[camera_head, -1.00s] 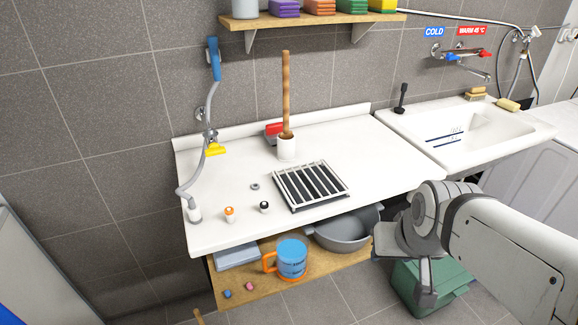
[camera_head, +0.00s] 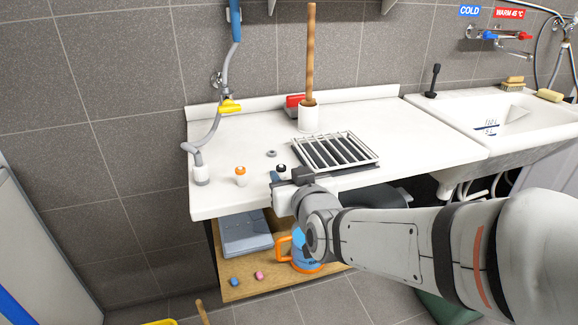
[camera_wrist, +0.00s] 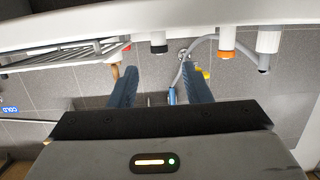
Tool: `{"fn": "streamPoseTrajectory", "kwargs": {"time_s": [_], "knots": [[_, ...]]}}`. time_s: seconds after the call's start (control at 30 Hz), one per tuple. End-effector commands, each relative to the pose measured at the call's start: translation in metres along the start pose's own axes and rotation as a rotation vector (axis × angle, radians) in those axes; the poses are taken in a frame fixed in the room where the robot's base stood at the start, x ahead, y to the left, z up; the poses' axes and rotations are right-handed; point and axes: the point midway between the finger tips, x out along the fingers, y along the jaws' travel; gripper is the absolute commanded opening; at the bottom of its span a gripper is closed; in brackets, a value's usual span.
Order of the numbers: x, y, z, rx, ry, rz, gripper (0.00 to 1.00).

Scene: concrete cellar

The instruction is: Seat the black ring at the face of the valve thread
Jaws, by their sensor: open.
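A small white holder with a black top (camera_head: 281,168) stands on the white counter. That black part, probably the black ring, shows in the wrist view (camera_wrist: 158,49), where the scene appears upside down. My gripper (camera_head: 279,178) is at the counter's front edge, close in front of the black-topped holder. Its two blue fingers are apart with nothing between them in the wrist view (camera_wrist: 160,70). A yellow-handled valve (camera_head: 230,106) hangs on the grey hose by the wall and also shows in the wrist view (camera_wrist: 203,73). I cannot make out its thread.
A slatted rack (camera_head: 335,151) is to the right. The counter's middle left (camera_head: 235,145) is clear.

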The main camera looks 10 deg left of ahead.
Motion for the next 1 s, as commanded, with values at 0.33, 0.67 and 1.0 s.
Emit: {"fn": "streamPoseTrajectory", "kwargs": {"time_s": [0.33, 0.67, 1.0], "knots": [[0.043, 0.000, 0.006, 0.000, -0.003, 0.001, 0.44], [0.053, 0.000, 0.005, 0.000, -0.001, 0.001, 0.44], [0.053, 0.001, 0.005, 0.000, -0.002, 0.002, 0.20]]}}
